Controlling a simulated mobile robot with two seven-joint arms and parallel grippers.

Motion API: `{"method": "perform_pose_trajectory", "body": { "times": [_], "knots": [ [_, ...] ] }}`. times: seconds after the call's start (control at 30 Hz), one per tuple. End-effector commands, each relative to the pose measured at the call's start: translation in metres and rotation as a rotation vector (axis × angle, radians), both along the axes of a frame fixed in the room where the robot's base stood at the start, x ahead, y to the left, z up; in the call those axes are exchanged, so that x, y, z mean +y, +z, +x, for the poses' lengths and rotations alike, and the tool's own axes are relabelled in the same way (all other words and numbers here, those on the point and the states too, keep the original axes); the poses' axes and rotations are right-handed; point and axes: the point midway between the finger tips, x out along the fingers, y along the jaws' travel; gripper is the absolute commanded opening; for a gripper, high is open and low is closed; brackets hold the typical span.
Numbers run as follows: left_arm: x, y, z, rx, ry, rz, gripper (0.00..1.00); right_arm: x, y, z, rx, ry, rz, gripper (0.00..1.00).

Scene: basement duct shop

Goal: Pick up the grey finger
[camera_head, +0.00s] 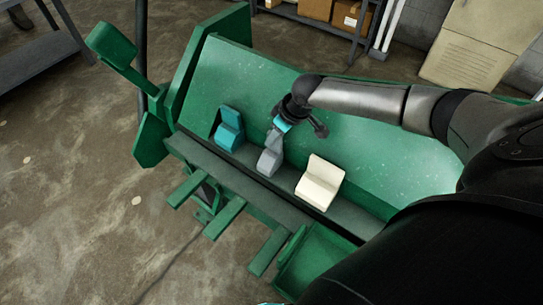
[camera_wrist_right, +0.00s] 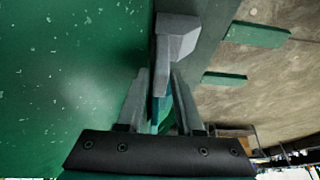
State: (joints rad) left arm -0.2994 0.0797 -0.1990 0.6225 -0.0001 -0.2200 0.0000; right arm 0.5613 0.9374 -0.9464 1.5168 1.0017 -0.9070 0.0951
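The grey finger (camera_head: 269,160) stands on the green machine's ledge, between a teal finger (camera_head: 229,129) and a cream finger (camera_head: 320,183). My right gripper (camera_head: 281,128) reaches down over its upper end. In the right wrist view the grey finger (camera_wrist_right: 174,42) extends down between the two fingertips of the right gripper (camera_wrist_right: 157,78), with gaps visible beside it. The gripper looks open, and no grip shows. A teal strip behind is partly hidden by the gripper. My left gripper is not in view.
The green machine's sloping plate (camera_head: 355,120) rises behind the fingers. A green lever with a block (camera_head: 112,44) stands at the left, and green bars (camera_head: 225,218) jut out in front. Shelving (camera_head: 335,20) with boxes is at the back. The concrete floor at left is mostly clear.

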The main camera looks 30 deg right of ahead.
Motion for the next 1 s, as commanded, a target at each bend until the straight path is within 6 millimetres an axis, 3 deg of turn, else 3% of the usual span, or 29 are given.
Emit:
{"method": "perform_pose_trajectory", "body": {
  "times": [0.1,0.4,1.0],
  "knots": [
    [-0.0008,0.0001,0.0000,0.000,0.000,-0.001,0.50,0.0001,0.0003,-0.0001,0.000,0.000,0.000,0.34],
    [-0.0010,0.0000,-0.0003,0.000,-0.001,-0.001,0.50,0.0001,0.0005,-0.0003,0.000,0.000,0.000,0.00],
    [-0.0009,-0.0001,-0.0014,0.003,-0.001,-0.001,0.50,0.0000,0.0005,-0.0003,0.001,0.000,0.000,0.00]
  ]
}}
